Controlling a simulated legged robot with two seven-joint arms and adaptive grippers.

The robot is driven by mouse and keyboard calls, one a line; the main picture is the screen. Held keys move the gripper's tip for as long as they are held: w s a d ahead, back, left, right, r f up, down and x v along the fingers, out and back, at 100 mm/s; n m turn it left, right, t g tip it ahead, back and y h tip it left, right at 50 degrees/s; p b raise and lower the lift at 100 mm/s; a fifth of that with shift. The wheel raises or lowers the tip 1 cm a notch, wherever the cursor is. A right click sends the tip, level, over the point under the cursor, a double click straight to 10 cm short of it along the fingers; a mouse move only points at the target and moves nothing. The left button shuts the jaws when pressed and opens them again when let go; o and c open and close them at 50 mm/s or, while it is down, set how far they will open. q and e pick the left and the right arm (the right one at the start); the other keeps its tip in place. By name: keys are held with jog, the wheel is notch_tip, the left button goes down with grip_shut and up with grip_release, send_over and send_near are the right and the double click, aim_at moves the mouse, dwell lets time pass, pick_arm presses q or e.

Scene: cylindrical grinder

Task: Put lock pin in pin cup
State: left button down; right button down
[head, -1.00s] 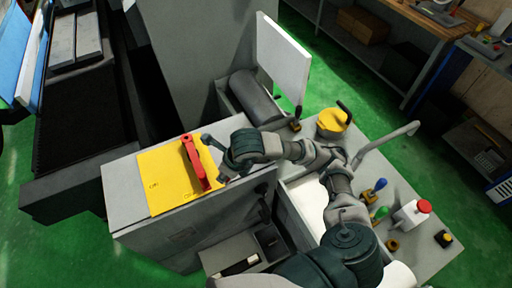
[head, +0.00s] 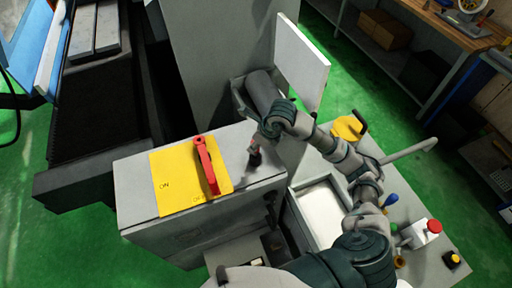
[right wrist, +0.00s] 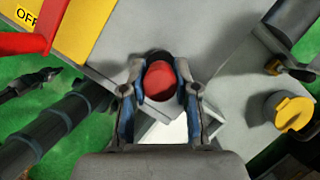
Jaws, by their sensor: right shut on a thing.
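My right gripper (head: 256,153) is over the grey cabinet top, just right of the yellow plate. In the right wrist view its two fingers (right wrist: 161,85) are closed on a red-topped piece with a black part behind it, which I take as the lock pin (right wrist: 160,80). The pin also shows small and dark below the gripper in the head view (head: 255,159). I cannot tell whether its lower end touches the cabinet. I cannot make out with certainty which thing is the pin cup. My left gripper is not recognisable in these views.
A red lever (head: 207,165) stands on the yellow ON/OFF plate (head: 167,185) left of the gripper. A yellow-topped pot (head: 346,128), a white recessed tray (head: 322,207) and a red-button box (head: 422,232) lie to the right. A white panel (head: 302,65) stands behind.

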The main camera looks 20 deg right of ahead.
jog(key=shift+w+d+f, duration=0.1)
jog(key=shift+f, duration=0.1)
notch_tip(320, 180, down, 2)
jog(key=shift+f+p, duration=0.2)
jog(key=shift+p, duration=0.2)
jog(key=shift+f, duration=0.35)
jog(key=c, duration=0.9)
grip_release()
jog(key=shift+o, duration=0.2)
jog(key=b+v, duration=0.1)
jog(key=v, duration=1.1)
